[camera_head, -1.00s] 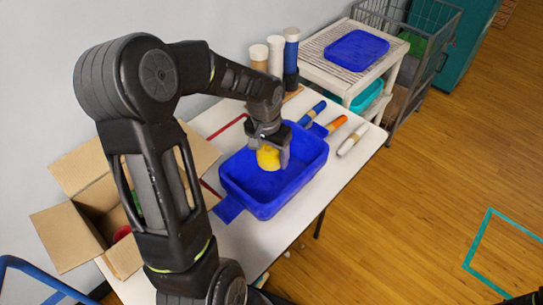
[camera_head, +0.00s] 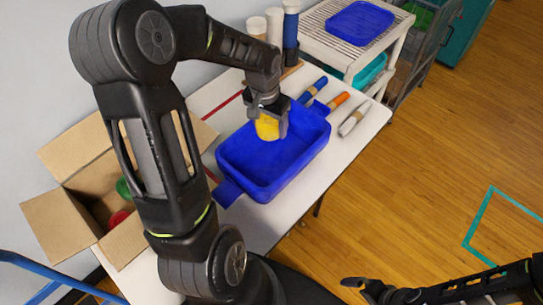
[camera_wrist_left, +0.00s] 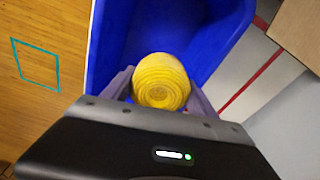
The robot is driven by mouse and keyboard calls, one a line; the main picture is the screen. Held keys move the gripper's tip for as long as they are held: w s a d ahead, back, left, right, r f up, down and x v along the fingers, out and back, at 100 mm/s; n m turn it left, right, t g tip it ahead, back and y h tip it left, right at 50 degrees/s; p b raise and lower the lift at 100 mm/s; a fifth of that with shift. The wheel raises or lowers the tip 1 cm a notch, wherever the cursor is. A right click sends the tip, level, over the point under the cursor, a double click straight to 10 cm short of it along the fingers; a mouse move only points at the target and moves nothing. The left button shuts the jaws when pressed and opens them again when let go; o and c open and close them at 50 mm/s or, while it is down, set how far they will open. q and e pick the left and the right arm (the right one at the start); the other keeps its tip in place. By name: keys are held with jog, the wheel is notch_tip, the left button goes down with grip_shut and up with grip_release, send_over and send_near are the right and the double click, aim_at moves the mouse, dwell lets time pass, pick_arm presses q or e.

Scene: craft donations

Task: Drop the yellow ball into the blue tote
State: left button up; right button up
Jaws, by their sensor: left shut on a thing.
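The yellow ball (camera_head: 267,128) is held between the fingers of my left gripper (camera_head: 268,121), over the far part of the blue tote. In the left wrist view the ball (camera_wrist_left: 161,75) sits between both fingers, with the tote's blue interior (camera_wrist_left: 118,35) behind it. The blue tote (camera_head: 262,188) stands open on the white table and looks empty. The exact gap between ball and tote floor cannot be told. My right gripper (camera_head: 365,286) is at the lower right, away from the tote; its jaws are unclear.
An open cardboard box (camera_head: 60,225) with red and green things stands left of the tote. Upright tubes (camera_head: 290,25) stand behind. A white cart (camera_head: 335,55) carries a blue tray (camera_head: 359,23).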

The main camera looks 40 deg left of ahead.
aim_at(268, 121)
pick_arm(q)
jog(key=shift+f+b, duration=1.1)
jog(key=shift+f, duration=0.9)
jog(key=o, duration=1.4)
jog(key=shift+r, duration=0.15)
jog(key=r, duration=0.5)
jog(key=s+r+b, duration=0.1)
jog(key=r, duration=0.1)
jog(key=shift+r, duration=0.25)
